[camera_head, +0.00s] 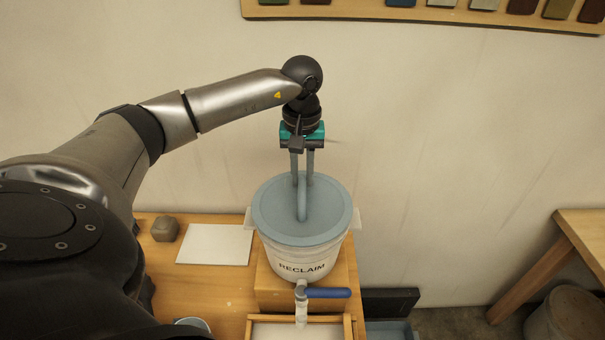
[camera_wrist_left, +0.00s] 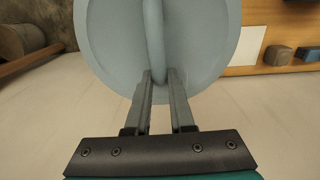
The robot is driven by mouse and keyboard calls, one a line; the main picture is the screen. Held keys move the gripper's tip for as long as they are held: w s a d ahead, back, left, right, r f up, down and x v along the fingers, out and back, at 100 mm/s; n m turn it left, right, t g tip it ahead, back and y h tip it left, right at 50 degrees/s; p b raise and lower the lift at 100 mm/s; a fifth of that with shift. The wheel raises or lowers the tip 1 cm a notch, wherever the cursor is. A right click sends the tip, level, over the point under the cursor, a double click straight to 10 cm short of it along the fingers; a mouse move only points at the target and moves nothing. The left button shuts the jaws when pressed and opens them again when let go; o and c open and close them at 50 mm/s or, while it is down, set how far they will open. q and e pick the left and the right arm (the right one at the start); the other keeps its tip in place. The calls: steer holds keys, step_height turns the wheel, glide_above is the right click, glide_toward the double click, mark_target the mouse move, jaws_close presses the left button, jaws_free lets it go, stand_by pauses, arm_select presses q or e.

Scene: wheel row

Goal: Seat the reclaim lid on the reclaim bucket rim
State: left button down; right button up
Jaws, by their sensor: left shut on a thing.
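The round blue-grey reclaim lid (camera_head: 272,212) lies over the mouth of the white reclaim bucket (camera_head: 330,262), roughly centred and near level. The lid hides the bucket's rim, and I cannot tell whether it is fully down on it. My left gripper (camera_head: 302,180) comes down from above and is shut on the lid's upright loop handle (camera_head: 302,207). In the left wrist view the lid (camera_wrist_left: 105,40) fills the top middle, with its handle (camera_wrist_left: 154,35) between the fingertips (camera_wrist_left: 160,82). My right gripper is not in view.
The bucket stands on a wooden block (camera_head: 283,292) and has a blue-handled tap (camera_head: 328,293) in front. A white board (camera_head: 215,244) and a grey-brown lump (camera_head: 165,229) lie on the table to the left. The wall is close behind, with a shelf of sample tiles (camera_head: 400,12) above.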

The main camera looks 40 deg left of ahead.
arm_select(q)
steer(key=shift+f+b, duration=0.4)
steer(key=shift+b, duration=0.05)
stand_by(0.7)
stand_by(0.4)
steer(key=c, duration=0.9)
jaws_free()
steer(key=shift+c, duration=0.2)
steer(key=shift+r, duration=0.25)
steer(key=shift+r+p, duration=1.2)
steer(key=shift+r, duration=0.35)
steer(key=shift+o, duration=0.2)
steer(key=o, duration=0.5)
